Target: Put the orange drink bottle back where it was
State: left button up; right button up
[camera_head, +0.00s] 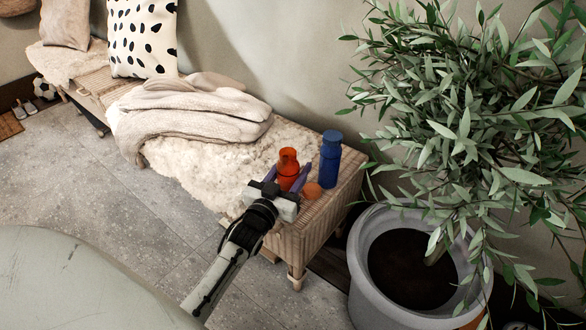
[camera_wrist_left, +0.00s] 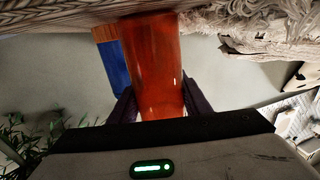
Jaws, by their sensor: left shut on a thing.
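The orange drink bottle (camera_head: 288,165) is upright at the right end of the bench, by the edge of the white fleece. My left gripper (camera_head: 287,181) is shut on it, with one dark purple finger on each side. In the left wrist view, which looks upside down, the bottle (camera_wrist_left: 152,62) fills the space between the fingers (camera_wrist_left: 160,103). Its base is at or very near the woven bench top; I cannot tell whether it touches. My right gripper is not in view.
A blue bottle (camera_head: 330,160) stands close behind and right of the orange one. A small round orange thing (camera_head: 312,190) lies on the woven bench (camera_head: 316,213) in front. A potted plant (camera_head: 366,275) stands right, its leaves near the bench end. A knitted blanket (camera_head: 195,108) lies left.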

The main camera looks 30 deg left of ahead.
pick_arm(q)
jog(key=o, duration=1.3)
jog(key=shift+r, duration=0.2)
jog(key=s+p, duration=0.1)
jog(key=s, duration=0.3)
jog(key=s+d+p, duration=0.1)
jog(key=s, duration=0.3)
jog(key=s+p, duration=0.1)
jog(key=s, duration=0.3)
jog(key=shift+d+f, duration=0.1)
jog(key=shift+d, duration=0.3)
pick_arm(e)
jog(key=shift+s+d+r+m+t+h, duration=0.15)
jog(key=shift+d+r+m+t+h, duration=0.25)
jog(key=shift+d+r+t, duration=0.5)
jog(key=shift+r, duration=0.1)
